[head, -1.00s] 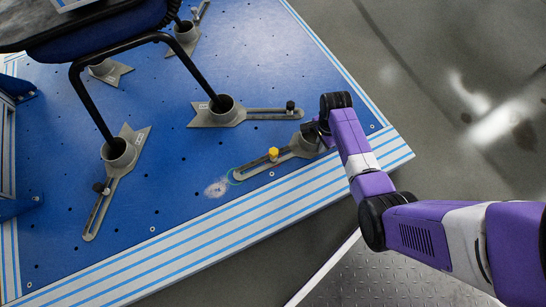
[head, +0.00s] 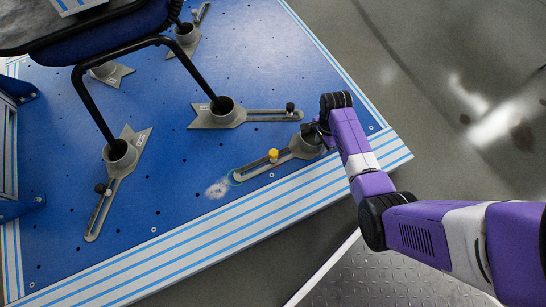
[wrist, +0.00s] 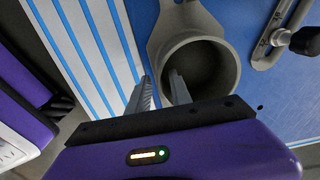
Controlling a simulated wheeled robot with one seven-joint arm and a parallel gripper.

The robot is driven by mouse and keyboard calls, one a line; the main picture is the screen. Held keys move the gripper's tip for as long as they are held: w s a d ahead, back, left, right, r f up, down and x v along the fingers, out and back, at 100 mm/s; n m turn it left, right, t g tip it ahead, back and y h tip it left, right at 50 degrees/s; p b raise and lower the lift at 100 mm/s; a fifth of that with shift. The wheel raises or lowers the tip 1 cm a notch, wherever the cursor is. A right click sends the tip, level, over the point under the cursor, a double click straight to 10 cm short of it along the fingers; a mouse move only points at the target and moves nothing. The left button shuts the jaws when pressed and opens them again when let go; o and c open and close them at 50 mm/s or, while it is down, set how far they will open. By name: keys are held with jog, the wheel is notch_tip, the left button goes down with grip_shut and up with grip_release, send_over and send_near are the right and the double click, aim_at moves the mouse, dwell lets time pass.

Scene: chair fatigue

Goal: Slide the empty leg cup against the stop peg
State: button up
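The empty leg cup (head: 306,145) is a grey round cup with a slotted arm pointing lower left, near the right corner of the blue platform. It also shows in the wrist view (wrist: 215,48), with nothing in it. A yellow knob (head: 273,155) stands in its slot. My gripper (wrist: 161,84) is at the cup; its fingers appear spread, one inside the cup's mouth and one outside, with the near wall between them. I cannot make out a separate stop peg.
Other grey cups hold the chair legs, such as one (head: 223,114) just behind with a black knob (head: 290,107) in its slot, and one (head: 119,158) at left. The blue-and-white striped platform edge (head: 240,222) runs along the front. Grey floor lies beyond the platform.

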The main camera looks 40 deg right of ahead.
jog(key=shift+r+p, duration=2.4)
jog(key=shift+r, duration=0.15)
